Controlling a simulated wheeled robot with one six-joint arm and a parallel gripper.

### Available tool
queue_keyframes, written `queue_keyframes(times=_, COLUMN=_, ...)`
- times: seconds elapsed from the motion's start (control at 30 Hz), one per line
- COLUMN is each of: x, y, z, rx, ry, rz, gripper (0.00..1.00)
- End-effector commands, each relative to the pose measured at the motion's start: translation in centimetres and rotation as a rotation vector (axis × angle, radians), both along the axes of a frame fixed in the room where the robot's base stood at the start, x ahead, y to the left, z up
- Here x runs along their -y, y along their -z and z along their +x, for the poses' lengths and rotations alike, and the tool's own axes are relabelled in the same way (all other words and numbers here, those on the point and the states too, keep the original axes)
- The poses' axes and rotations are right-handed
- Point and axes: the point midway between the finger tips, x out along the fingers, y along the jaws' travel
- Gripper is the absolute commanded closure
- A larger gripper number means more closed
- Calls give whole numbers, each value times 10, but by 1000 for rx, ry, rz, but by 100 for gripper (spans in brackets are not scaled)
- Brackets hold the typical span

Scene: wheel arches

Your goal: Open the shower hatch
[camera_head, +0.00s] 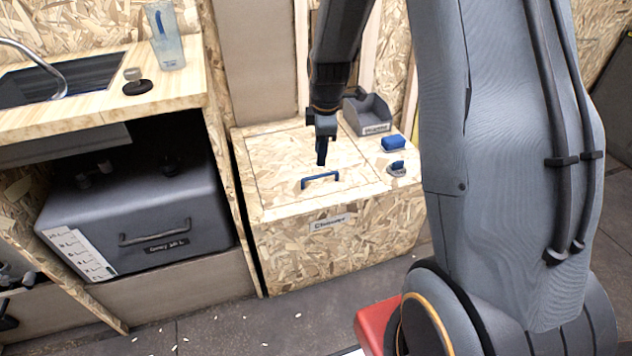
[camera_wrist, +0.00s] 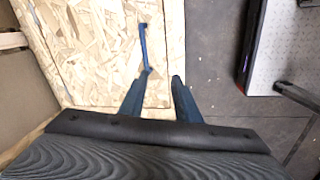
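The shower hatch (camera_head: 285,165) is a square plywood panel lying flat and closed in the top of a wooden box. Its blue bar handle (camera_head: 320,179) is near the front edge; it also shows in the wrist view (camera_wrist: 144,48). My gripper (camera_head: 321,162) points down over the hatch, just behind and above the handle in the head view. In the wrist view my gripper (camera_wrist: 157,84) has its two fingers apart with nothing held. I see no contact with the handle.
The box front (camera_head: 335,250) carries a label (camera_head: 333,222). Right of the hatch sit a blue block (camera_head: 393,144), a small blue-topped item (camera_head: 397,169) and a grey bin (camera_head: 368,115). A counter (camera_head: 150,100) with a sink stands left. Floor (camera_head: 290,325) is open in front.

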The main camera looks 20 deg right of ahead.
Motion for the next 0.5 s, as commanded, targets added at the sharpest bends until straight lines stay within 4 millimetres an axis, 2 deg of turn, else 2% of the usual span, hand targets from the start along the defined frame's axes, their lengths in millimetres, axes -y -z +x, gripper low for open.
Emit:
queue_keyframes(times=0.03, x=5, y=22, z=15, rx=7, ry=-62, rz=-12, gripper=70)
queue_keyframes(times=0.2, x=12, y=46, z=40, rx=24, ry=-207, rz=-41, gripper=70)
queue_keyframes(times=0.37, x=13, y=57, z=46, rx=28, ry=-240, rz=-49, gripper=70)
queue_keyframes(times=0.5, x=13, y=76, z=48, rx=25, ry=-239, rz=-48, gripper=70)
